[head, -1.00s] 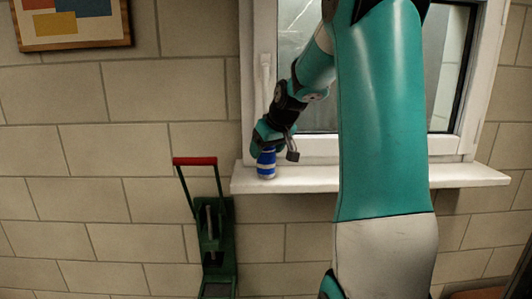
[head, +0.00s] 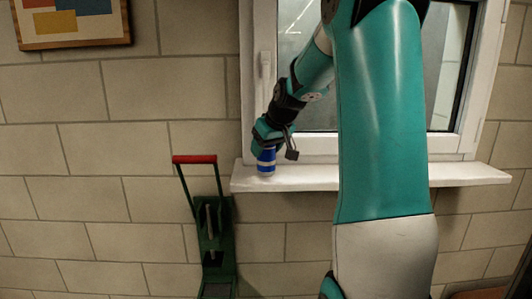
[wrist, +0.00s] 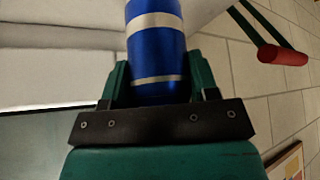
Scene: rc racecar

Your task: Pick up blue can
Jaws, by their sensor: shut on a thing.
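The blue can (head: 266,163) has silver bands and is upright at the left end of the white window sill (head: 390,177). Its base is at the sill surface; I cannot tell whether it touches. My gripper (head: 266,146) comes from above and is shut around the upper part of the can. In the wrist view the can (wrist: 156,45) sits between the two green fingers of my gripper (wrist: 158,85). The can's top end is hidden by the gripper.
A green device with a red handle (head: 194,160) stands below and left of the sill. The window (head: 310,150) is right behind the sill. A framed picture (head: 72,20) hangs at upper left. The sill is clear to the right of the can.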

